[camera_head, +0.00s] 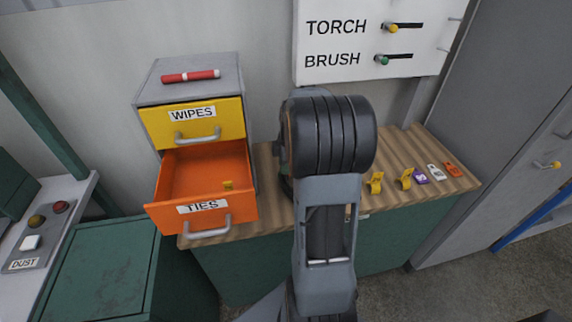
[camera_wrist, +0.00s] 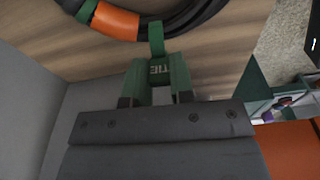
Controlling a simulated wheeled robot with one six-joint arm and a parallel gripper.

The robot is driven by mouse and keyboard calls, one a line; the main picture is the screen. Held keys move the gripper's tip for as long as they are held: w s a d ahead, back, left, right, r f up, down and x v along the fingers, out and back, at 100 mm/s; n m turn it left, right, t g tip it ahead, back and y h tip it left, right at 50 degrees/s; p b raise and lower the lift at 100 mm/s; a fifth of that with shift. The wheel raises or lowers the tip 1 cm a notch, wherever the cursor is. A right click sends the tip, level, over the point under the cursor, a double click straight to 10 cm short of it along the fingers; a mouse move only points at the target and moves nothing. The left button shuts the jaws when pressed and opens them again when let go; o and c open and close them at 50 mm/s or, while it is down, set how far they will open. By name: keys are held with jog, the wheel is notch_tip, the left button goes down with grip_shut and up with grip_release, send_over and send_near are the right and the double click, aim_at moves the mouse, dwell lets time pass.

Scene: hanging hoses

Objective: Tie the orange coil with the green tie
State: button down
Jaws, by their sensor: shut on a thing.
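The orange coil, a black hose with an orange band (camera_wrist: 115,20), lies on the wooden bench top at the top of the wrist view. The green tie (camera_wrist: 158,70) has a printed label and a strap that reaches up to the lower edge of the hose. I cannot tell whether the strap passes around it. My gripper (camera_wrist: 155,94) is shut on the green tie, just short of the coil. In the head view my arm hides the gripper, the tie and most or all of the coil.
The orange TIES drawer (camera_head: 203,208) stands open with a small yellow piece (camera_head: 228,185) inside. A label board (camera_head: 345,40) hangs above.

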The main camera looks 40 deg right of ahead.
jog(key=shift+f, duration=0.35)
jog(key=shift+f+b, duration=0.75)
jog(key=shift+b, duration=0.15)
jog(key=shift+f+b, duration=0.5)
jog(key=shift+f, duration=0.15)
dwell(0.4)
jog(key=c, duration=0.9)
grip_release()
jog(key=shift+r, duration=0.1)
